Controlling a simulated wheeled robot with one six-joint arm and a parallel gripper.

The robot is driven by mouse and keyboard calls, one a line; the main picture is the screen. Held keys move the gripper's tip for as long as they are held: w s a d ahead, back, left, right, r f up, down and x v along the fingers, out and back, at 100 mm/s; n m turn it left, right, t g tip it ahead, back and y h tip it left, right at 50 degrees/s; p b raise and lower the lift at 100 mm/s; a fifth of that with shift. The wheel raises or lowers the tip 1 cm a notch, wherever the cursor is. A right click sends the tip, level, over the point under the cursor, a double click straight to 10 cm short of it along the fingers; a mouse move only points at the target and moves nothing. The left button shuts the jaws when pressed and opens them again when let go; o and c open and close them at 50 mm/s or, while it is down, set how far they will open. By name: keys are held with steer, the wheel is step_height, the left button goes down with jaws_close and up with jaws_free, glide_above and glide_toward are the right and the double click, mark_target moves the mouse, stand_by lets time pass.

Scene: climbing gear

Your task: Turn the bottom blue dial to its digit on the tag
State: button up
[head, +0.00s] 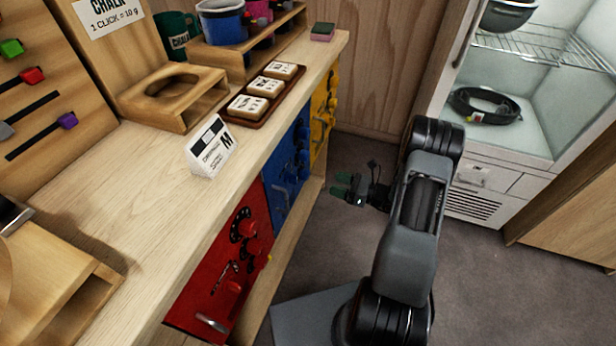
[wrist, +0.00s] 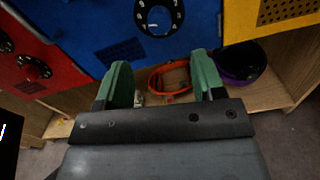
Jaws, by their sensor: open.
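The blue panel (head: 287,172) is on the front of the bench, between the red and yellow panels. Its knobs are small and partly in shadow in the head view. In the wrist view a blue dial (wrist: 158,18) with a black ring of white digits is cut off by the top edge; its setting is not readable. No other dial shows below it on that panel. My gripper (head: 347,190) is open and empty, in front of the blue panel and apart from it. Its green fingers (wrist: 160,82) point toward the panel's lower edge. I cannot make out a tag with the digit.
The red panel (head: 222,270) with dials and a handle is to the left, the yellow panel (head: 322,118) to the right. An orange coil (wrist: 170,80) and a dark purple bowl (wrist: 242,62) sit on the shelf below. A white card (head: 211,147) stands on the benchtop.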

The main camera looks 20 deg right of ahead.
mark_target(305, 175)
steer(key=b+x, duration=0.1)
steer(key=x, duration=0.9)
steer(key=shift+a, duration=0.1)
steer(key=shift+c, duration=0.3)
